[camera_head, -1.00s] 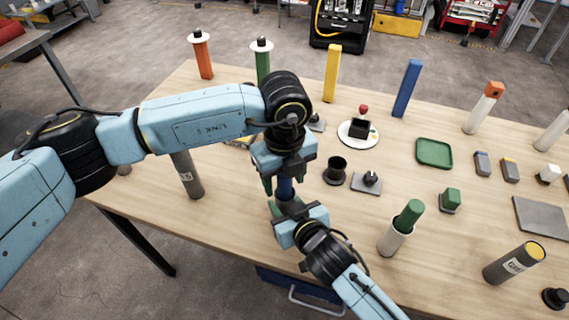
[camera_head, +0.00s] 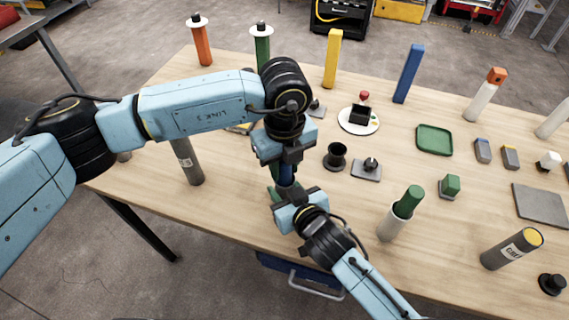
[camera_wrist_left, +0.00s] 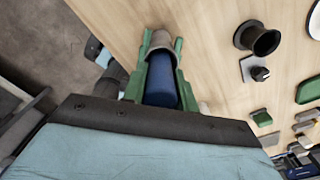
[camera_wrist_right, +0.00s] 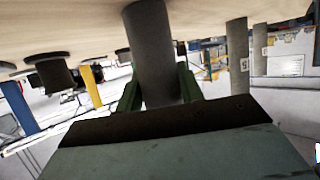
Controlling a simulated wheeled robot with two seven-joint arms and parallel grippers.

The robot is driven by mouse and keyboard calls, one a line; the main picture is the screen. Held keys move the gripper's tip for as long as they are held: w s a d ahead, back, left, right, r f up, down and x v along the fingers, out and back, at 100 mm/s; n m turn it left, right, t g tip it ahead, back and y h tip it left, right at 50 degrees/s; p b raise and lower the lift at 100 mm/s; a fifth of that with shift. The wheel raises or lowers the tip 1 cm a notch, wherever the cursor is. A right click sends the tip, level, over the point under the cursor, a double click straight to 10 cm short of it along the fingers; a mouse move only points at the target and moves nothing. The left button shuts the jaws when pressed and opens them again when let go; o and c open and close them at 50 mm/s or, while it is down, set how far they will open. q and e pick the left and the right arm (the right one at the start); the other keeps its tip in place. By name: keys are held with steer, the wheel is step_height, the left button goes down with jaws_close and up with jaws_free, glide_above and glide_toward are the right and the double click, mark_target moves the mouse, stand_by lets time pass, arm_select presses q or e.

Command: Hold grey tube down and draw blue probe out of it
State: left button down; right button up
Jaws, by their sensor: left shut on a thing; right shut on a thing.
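My left gripper (camera_head: 285,172) is shut on the blue probe (camera_wrist_left: 161,82), with its green fingers on both sides of it. Beyond the fingers in the left wrist view, the probe meets the mouth of the grey tube (camera_wrist_left: 160,42). My right gripper (camera_wrist_right: 158,95) is shut on the grey tube (camera_wrist_right: 153,50), which reaches to the table in the right wrist view. In the head view the left gripper is just above the right gripper (camera_head: 280,197), and the arms hide most of the tube and probe. How deep the probe sits in the tube is hidden.
Another grey tube (camera_head: 187,162) stands left of the grippers. A black cup (camera_head: 336,157), a grey block with a knob (camera_head: 367,169) and a white tube with a green rod (camera_head: 395,222) stand to the right. The table's front edge is close below the grippers.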

arm_select(q)
steer(key=shift+r, duration=1.5)
arm_select(e)
steer(key=shift+d+f, duration=0.1)
arm_select(q)
steer(key=shift+r, duration=0.1)
steer(key=shift+r, duration=1.4)
steer(key=shift+r, duration=1.45)
steer(key=shift+r, duration=0.2)
steer(key=shift+r, duration=1.3)
steer(key=shift+r, duration=0.1)
